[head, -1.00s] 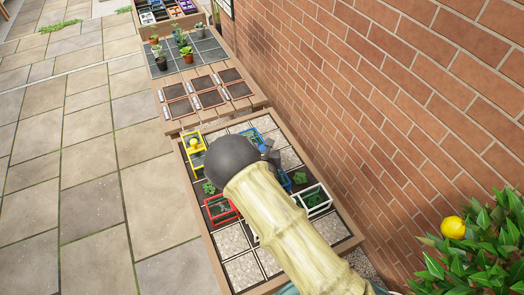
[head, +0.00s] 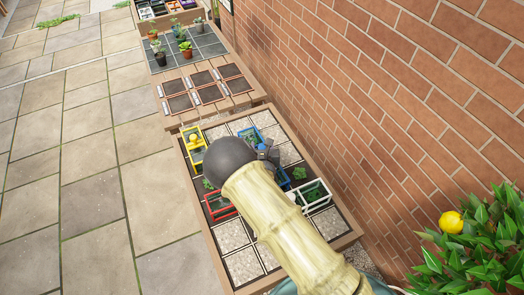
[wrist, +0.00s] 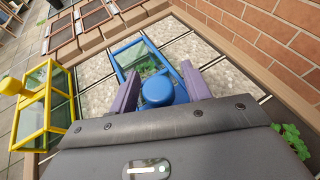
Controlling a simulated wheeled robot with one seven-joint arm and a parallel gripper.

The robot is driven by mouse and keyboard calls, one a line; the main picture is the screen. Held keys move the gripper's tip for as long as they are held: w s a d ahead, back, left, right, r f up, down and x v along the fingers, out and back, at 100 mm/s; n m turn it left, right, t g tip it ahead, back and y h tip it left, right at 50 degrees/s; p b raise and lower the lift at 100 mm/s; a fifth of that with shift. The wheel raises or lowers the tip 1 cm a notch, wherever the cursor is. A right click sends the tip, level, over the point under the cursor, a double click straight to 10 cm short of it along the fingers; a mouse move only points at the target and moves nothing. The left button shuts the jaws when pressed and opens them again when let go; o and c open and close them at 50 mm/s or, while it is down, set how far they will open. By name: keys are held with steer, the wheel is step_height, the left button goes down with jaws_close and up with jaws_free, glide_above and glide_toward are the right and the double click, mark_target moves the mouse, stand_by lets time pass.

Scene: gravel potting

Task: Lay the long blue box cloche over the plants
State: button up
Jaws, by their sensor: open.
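The long blue box cloche (wrist: 122,75) has a blue frame, clear panes and a round blue knob (wrist: 157,92). It lies lengthwise on the bed, and green leaves (wrist: 150,66) show through its far end. In the head view its far end (head: 244,131) shows beyond my arm; its middle is partly hidden. My gripper (wrist: 159,84) is open, with one purple-grey finger on each side of the knob. I cannot tell whether the fingers touch it. The gripper also shows in the head view (head: 267,153), above the cloche.
A yellow cloche (head: 193,146) stands left of the blue one. A red cloche (head: 219,207) and a white cloche (head: 313,195) stand nearer. A loose plant (wrist: 291,139) is at right. A brick wall (head: 400,110) borders the bed. Potted plants (head: 185,47) stand farther back.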

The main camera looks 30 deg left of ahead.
steer(key=b+v, duration=0.2)
steer(key=v, duration=1)
steer(key=shift+d, duration=0.1)
stand_by(0.4)
steer(key=w+d+r+m+h, duration=0.4)
steer(key=d+m+h, duration=0.15)
steer(key=d, duration=0.55)
steer(key=w+d+r+m+h, duration=0.3)
steer(key=d+m+h, duration=0.3)
steer(key=d, duration=0.4)
steer(key=s+d+r+m+g+h, duration=0.1)
steer(key=s+d+m+g, duration=0.2)
steer(key=d+m, duration=0.3)
steer(key=s+d+r+m+g+h, duration=0.25)
steer(key=d+m, duration=0.25)
steer(key=d, duration=0.3)
steer(key=s+d+r+m+g+y, duration=0.1)
steer(key=s+r+m+g+y, duration=0.1)
steer(key=m, duration=0.7)
steer(key=s+d+r+m+g+y, duration=0.1)
steer(key=s+r+m+y, duration=0.3)
steer(key=m, duration=0.6)
steer(key=s+d+y, duration=0.1)
steer(key=s+y, duration=0.1)
steer(key=s, duration=0.1)
steer(key=shift+d+g+y, duration=0.2)
steer(key=shift+g+y, duration=0.15)
steer(key=shift+y, duration=0.05)
